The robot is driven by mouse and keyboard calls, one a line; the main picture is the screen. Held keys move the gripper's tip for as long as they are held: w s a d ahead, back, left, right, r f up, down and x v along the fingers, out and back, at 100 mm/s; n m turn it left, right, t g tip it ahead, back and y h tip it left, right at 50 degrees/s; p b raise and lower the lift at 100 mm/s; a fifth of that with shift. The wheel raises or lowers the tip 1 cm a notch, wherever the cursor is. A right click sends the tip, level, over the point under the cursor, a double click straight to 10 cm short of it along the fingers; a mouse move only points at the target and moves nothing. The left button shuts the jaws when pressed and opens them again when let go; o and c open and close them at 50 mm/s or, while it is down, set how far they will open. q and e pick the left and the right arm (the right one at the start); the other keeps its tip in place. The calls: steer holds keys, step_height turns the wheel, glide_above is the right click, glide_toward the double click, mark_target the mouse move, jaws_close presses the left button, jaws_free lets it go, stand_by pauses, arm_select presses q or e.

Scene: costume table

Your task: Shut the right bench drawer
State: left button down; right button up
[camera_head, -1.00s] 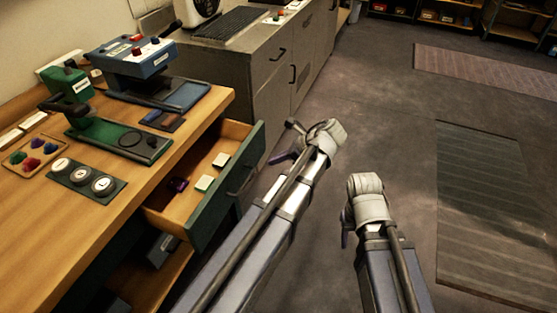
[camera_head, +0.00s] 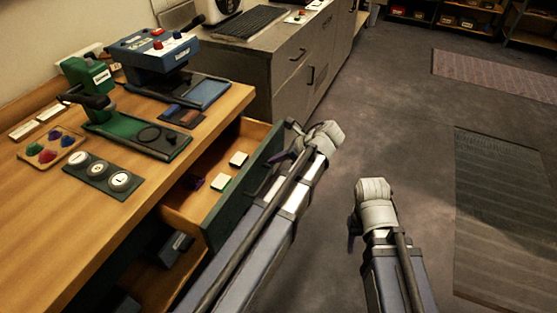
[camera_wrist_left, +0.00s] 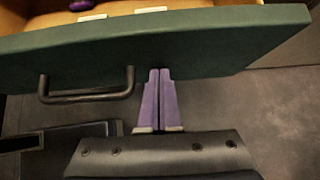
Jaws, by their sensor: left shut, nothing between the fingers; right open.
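The right bench drawer (camera_head: 235,205) stands pulled out from the wooden bench, its dark green front facing right, with small pale blocks (camera_head: 238,159) and a purple item inside. In the left wrist view the green front (camera_wrist_left: 215,48) spans the top, with a dark bar handle (camera_wrist_left: 88,96) at left. My left gripper (camera_wrist_left: 160,72) is shut and empty, its purple fingertips at the front's lower edge, right of the handle; I cannot tell whether they touch. In the head view, my left gripper (camera_head: 281,158) is close beside the drawer front. My right gripper (camera_head: 352,232) is open over the floor, mostly hidden by its wrist.
The bench top (camera_head: 60,215) holds a blue device (camera_head: 155,55), a green device (camera_head: 88,75), a panel of round dials (camera_head: 98,170) and a tray of coloured pieces (camera_head: 50,148). A grey cabinet (camera_head: 290,75) stands behind the drawer. Open floor lies to the right, with mats.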

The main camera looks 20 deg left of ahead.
arm_select(q)
steer(key=a, duration=0.5)
steer(key=w+a, duration=0.1)
steer(key=a, duration=1.1)
steer(key=shift+w+a, duration=0.1)
steer(key=shift+w, duration=0.1)
steer(key=shift+a, duration=0.3)
arm_select(e)
steer(key=shift+d, duration=0.1)
arm_select(q)
steer(key=shift+a+r, duration=0.1)
steer(key=shift+d, duration=0.35)
steer(key=d, duration=0.3)
steer(key=shift+s+d, duration=0.1)
steer(key=shift+s, duration=0.1)
steer(key=p+v, duration=0.7)
steer(key=v, duration=0.3)
steer(key=shift+d, duration=0.35)
arm_select(e)
step_height(320, 180, up, 7)
steer(key=d, duration=0.1)
steer(key=shift+d, duration=0.15)
